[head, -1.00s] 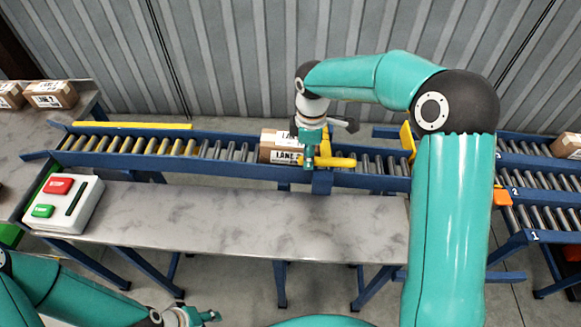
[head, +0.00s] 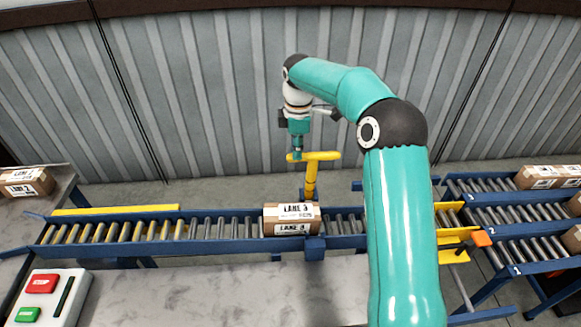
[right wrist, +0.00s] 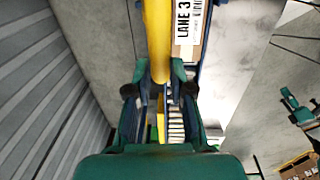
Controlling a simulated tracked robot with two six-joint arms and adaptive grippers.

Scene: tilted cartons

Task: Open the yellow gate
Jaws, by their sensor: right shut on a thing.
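The yellow gate (head: 311,178) stands roughly upright at the far side of the roller conveyor, with a crossbar handle at its top. My right gripper (head: 296,156) is shut on the left end of that handle. In the right wrist view the yellow bar (right wrist: 157,40) runs between the fingers of the right gripper (right wrist: 160,75). A brown carton labelled LANE 3 (head: 290,218) sits on the rollers just below the gate; its label also shows in the right wrist view (right wrist: 186,25). My left gripper is outside the views.
The blue-railed conveyor (head: 215,228) leads right toward numbered lanes (head: 500,215) holding cartons. A yellow piece with an orange knob (head: 481,239) stands at the lane entrance. A button box (head: 48,298) with red and green buttons sits at lower left. A corrugated wall (head: 220,100) stands behind.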

